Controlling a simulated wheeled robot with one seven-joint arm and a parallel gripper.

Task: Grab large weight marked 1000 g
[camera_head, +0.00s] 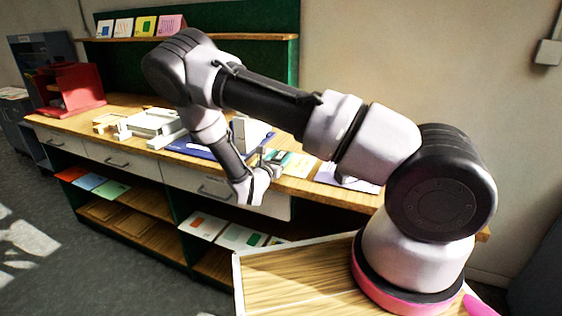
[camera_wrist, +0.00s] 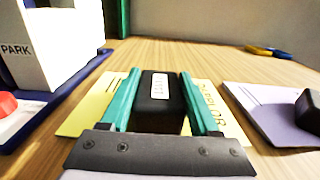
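A black block with a small white label (camera_wrist: 162,86) stands between my gripper's fingers in the wrist view. The print on the label is too blurred to read, so I cannot confirm 1000 g. My gripper (camera_wrist: 160,74) has its teal fingers spread, one along each side of the block. A narrow gap seems to show beside the block, and contact is unclear. Below lies a yellow card (camera_wrist: 97,104) with dark lettering. In the head view my gripper (camera_head: 272,160) is low over the table, and the block is too small to make out there.
A lilac board (camera_wrist: 262,112) with another dark block (camera_wrist: 312,108) lies at the right. A white box marked PARK (camera_wrist: 62,45) stands on a blue tray (camera_wrist: 92,66) at the left. The wooden tabletop (camera_wrist: 190,56) beyond is mostly clear.

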